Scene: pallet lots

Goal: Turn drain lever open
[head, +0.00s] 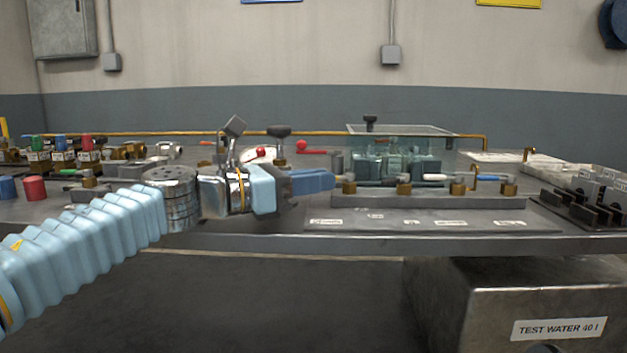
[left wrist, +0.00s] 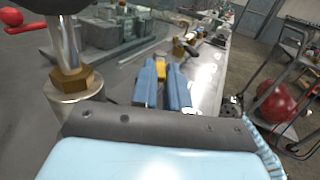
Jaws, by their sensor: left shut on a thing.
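My left gripper (head: 330,180) reaches in from the left over the front of the bench, its blue fingers pointing right. In the left wrist view the same gripper (left wrist: 163,86) is shut on a small yellow lever (left wrist: 161,70), which shows between its fingertips. In the head view the fingers hide that lever. A brass valve body (head: 348,186) shows right at the fingertips. Farther right in the same row are a valve with a white lever (head: 437,177) and a brass fitting (head: 509,187). No label tells me which lever is the drain. My right gripper is not in view.
A clear-walled tank (head: 400,155) stands behind the valve row. A dark-knobbed metal post (head: 280,133) and a red-handled lever (head: 312,150) stand close behind my gripper. A labelled plate (head: 420,222) lies in front. Black racks (head: 590,205) stand at the right.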

